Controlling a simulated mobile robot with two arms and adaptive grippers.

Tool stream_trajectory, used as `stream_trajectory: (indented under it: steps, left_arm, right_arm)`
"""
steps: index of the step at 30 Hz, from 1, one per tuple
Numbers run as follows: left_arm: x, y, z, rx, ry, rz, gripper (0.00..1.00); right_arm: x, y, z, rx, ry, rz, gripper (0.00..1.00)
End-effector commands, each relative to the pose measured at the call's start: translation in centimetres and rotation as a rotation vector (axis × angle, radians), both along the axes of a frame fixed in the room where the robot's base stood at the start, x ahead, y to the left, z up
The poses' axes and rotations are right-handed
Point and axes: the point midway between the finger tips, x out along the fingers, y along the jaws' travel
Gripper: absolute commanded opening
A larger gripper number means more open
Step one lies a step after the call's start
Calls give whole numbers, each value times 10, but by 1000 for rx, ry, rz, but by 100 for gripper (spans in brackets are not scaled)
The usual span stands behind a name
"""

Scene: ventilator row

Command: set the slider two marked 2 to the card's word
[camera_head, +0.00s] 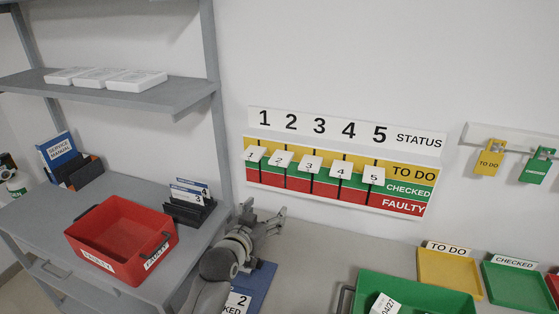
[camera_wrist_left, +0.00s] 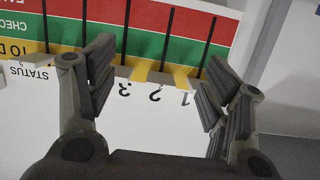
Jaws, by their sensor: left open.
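The status board (camera_head: 340,178) hangs on the wall with yellow TO DO, green CHECKED and red FAULTY bands. Slider 2 (camera_head: 281,158) is a white tile in line with the other sliders, around the lower yellow edge. In the left wrist view the board is upside down, and the tiles show edge-on at the yellow band. A card (camera_head: 238,303) lies on a blue backing, partly hidden by my left arm; "2" and "KED" show. My left gripper (camera_head: 264,217) is open and empty below the board, fingers apart in the wrist view (camera_wrist_left: 158,85). My right gripper is not in view.
Neighbouring sliders 1 (camera_head: 254,153) and 3 (camera_head: 309,164) sit close on either side. A red FAULTY bin (camera_head: 122,240) stands on the left bench. A green tray (camera_head: 420,290) and a yellow tray (camera_head: 449,273) are at the right. The wall under the board is clear.

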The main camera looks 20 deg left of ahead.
Motion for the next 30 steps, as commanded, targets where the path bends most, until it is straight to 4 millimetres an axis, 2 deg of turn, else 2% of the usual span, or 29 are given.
stream_trajectory:
  steps: [1,3,6,9,14,30]
  left_arm:
    - [18,3,19,-10,-65,11,73]
    - [34,7,39,-21,-134,23,73]
    - [47,10,58,-33,-197,34,73]
    - [53,11,66,-36,-223,39,73]
    - [63,11,68,-36,-226,40,73]
    - [128,9,68,-35,-224,40,73]
  right_arm:
    - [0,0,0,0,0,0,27]
    - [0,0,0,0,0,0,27]
    - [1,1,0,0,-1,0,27]
    - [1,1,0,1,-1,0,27]
    - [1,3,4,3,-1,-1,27]
    - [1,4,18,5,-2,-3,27]
